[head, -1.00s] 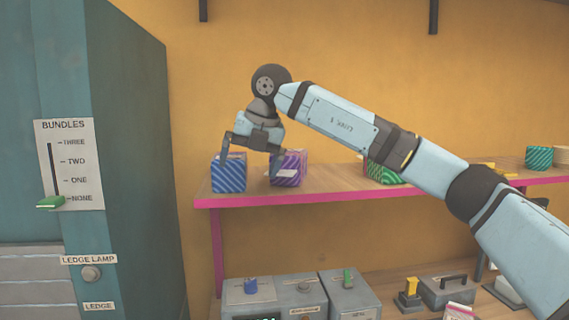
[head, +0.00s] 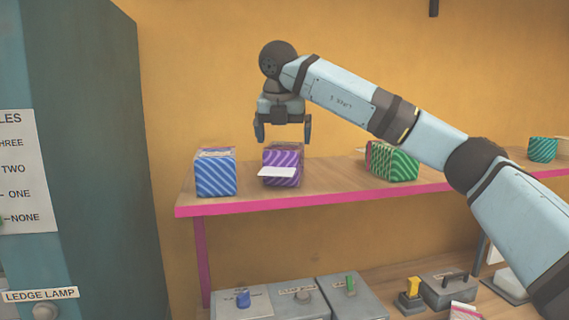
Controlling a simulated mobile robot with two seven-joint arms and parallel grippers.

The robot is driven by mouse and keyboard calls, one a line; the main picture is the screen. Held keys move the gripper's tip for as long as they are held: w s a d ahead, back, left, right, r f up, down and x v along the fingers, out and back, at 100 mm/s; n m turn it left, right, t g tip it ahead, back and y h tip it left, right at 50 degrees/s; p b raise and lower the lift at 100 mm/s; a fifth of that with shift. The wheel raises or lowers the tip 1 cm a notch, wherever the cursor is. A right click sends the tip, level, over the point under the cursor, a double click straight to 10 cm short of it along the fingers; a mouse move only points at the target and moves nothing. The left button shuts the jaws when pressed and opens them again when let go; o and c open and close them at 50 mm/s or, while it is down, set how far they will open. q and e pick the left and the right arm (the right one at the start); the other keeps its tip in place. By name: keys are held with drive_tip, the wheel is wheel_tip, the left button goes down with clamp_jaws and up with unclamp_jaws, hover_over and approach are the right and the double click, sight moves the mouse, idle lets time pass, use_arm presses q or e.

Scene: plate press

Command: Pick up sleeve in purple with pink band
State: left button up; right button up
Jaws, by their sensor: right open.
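The purple striped sleeve (head: 286,159) stands on the shelf, with a pink band and a white tag on its front. My right gripper (head: 283,138) is open and points down just above and around the height of the sleeve's top. Its fingers show to the left and right of the sleeve's top, and no contact can be made out. My left gripper is not in view.
A blue striped sleeve (head: 215,175) stands close on the left. A teal cabinet (head: 95,150) is at the left. Grey control boxes (head: 300,303) sit below.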

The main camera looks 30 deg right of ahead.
sight(284, 147)
drive_tip(key=shift+f, duration=0.55)
drive_tip(key=x, duration=0.4)
drive_tip(key=shift+s+f+p, duration=0.1)
drive_tip(key=shift+f+p, duration=0.1)
drive_tip(key=shift+p, duration=0.2)
drive_tip(key=shift+a, duration=0.1)
drive_tip(key=shift+f, duration=0.2)
drive_tip(key=shift+r, duration=0.1)
drive_tip(key=c, duration=1)
drive_tip(key=shift+o, duration=0.2)
wheel_tip(284, 147, up, 20)
